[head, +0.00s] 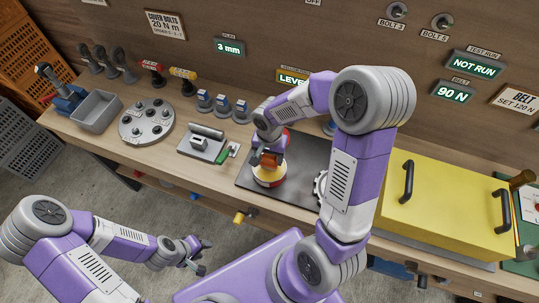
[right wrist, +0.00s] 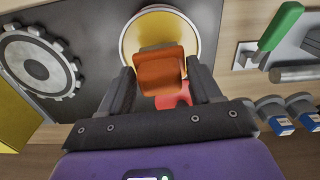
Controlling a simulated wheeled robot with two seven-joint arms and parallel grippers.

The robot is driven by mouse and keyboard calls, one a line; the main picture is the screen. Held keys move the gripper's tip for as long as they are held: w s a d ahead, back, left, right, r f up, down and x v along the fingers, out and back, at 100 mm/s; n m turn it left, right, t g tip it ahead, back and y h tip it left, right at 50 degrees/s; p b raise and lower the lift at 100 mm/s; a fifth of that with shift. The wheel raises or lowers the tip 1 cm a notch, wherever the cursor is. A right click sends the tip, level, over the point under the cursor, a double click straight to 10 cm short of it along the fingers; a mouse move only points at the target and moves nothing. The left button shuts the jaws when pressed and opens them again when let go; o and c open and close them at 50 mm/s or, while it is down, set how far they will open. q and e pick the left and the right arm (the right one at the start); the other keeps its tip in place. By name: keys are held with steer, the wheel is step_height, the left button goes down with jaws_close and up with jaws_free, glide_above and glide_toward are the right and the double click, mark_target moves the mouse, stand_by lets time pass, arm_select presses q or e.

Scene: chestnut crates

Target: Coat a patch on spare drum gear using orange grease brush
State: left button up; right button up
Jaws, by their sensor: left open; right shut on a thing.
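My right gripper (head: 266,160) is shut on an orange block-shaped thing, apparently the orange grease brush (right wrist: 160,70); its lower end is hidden. I cannot tell whether the brush touches what is inside. A grey toothed gear, likely the spare drum gear (right wrist: 70,72), lies on the mat beside the tin. In the head view my right arm partly covers this gear (head: 319,189). My left gripper (head: 204,258) is open and empty, off the bench front.
A dark mat (head: 250,184) lies under the tin. A yellow cover with black handles (head: 445,205) fills the bench to the right. A green-handled tool (head: 222,156), a round plate with bolts (head: 146,121) and a grey bin (head: 96,112) stand to the left.

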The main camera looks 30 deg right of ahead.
mark_target(269, 156)
steer(key=shift+f+b, duration=0.55)
steer(key=shift+b, duration=0.15)
stand_by(1.6)
steer(key=shift+s, duration=0.1)
steer(key=shift+r+p, duration=2.45)
steer(key=shift+r, duration=1.2)
